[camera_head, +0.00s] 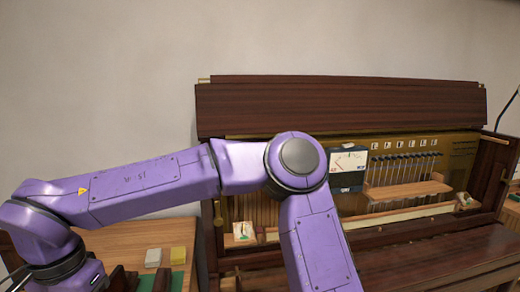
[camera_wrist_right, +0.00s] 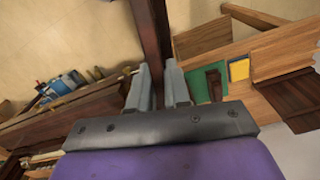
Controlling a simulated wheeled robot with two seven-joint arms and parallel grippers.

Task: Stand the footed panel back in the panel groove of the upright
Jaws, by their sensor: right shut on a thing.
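The upright piano (camera_head: 340,105) stands at the right in the head view, its front open on the hammers and strings. I cannot make out the panel groove. In the right wrist view my right gripper (camera_wrist_right: 157,85) is shut on a long dark brown wooden piece (camera_wrist_right: 151,35), which looks like the footed panel seen edge-on. It runs up out of the picture from between the fingers, and its feet cannot be told. The piano's dark woodwork (camera_wrist_right: 85,108) is left of the gripper there, apart from it. My left gripper is in neither view.
A wooden side table (camera_head: 140,235) stands left of the piano with a white block (camera_head: 153,258), a yellow block (camera_head: 178,255) and a green mat (camera_head: 178,282). A meter box (camera_head: 347,165) and a wooden rail (camera_head: 408,190) sit in the piano. My purple arm hides part of its front.

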